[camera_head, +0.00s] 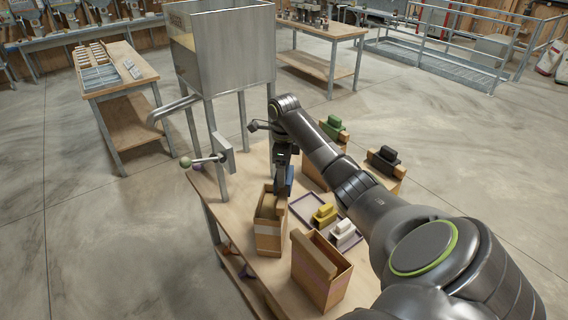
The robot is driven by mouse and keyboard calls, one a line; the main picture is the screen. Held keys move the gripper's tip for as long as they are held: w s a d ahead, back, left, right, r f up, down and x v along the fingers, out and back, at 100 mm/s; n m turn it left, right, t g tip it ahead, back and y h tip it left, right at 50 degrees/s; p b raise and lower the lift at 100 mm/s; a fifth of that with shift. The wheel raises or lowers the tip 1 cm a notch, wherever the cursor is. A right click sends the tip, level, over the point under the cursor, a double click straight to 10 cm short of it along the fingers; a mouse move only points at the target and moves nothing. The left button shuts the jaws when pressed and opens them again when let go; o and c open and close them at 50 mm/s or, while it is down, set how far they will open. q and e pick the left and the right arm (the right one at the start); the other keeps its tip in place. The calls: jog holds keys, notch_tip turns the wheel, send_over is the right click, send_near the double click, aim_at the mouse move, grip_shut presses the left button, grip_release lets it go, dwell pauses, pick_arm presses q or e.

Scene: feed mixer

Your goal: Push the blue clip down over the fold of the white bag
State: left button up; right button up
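My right arm comes in from the right, and its gripper (282,188) points down above a brown bag. A blue clip (290,179) shows at the fingers, partly hidden by them, and the gripper appears shut on it. The bag below (268,243) is brown with a white band on its side, which may make it the white bag. Its top is at or just under the gripper. I cannot tell whether the clip touches the fold. My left gripper is not in view.
A tray (296,207) holds a yellow clip (324,214) and a white clip (343,229). Another brown bag (316,277) stands in front. Two bags behind carry a green clip (332,124) and a black clip (384,156). A metal hopper (235,50) stands at the table's far left.

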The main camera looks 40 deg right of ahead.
aim_at(284, 189)
jog(key=shift+f, duration=2.6)
jog(key=o, duration=0.9)
jog(key=shift+r, duration=0.1)
jog(key=shift+r, duration=3.4)
